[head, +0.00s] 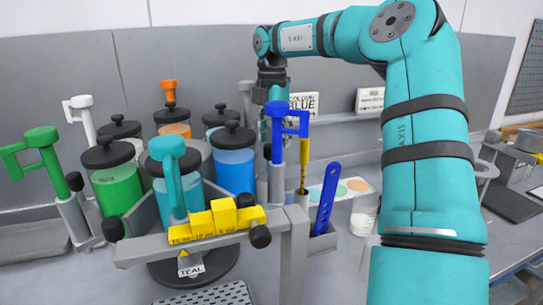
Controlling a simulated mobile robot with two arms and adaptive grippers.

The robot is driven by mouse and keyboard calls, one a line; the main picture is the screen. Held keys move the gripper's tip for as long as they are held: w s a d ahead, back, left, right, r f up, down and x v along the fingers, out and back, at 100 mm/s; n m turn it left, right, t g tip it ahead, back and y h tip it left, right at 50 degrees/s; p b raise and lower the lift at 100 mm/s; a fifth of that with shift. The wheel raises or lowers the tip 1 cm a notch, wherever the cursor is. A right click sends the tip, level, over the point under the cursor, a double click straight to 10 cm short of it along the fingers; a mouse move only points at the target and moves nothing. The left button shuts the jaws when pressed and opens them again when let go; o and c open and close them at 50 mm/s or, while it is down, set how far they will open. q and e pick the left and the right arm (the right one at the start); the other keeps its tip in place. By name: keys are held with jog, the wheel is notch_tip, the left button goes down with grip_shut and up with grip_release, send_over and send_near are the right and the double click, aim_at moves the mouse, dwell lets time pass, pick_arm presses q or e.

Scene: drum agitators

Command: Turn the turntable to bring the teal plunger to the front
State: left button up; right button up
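The teal plunger (172,165) stands upright at the front of the turntable (215,272), over a jar of teal liquid (190,195). A tag reading TEAL (190,271) is on the turntable's front. Around it stand a green plunger (42,158) at left, a white plunger (82,112) and orange plunger (168,90) behind, and a blue plunger (278,130) at right. My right arm reaches over from the right, and its gripper (272,82) points down behind the blue plunger. Its fingertips are hidden, so its opening cannot be seen. My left gripper is out of view.
A grey bar with yellow stepped blocks (217,222) crosses in front of the turntable on a post (295,250). A blue slotted strip (326,195) stands right of it. A colour-dot card (338,188) lies behind. A grey tray (30,245) sits at left.

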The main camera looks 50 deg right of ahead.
jog(key=shift+r, duration=2.05)
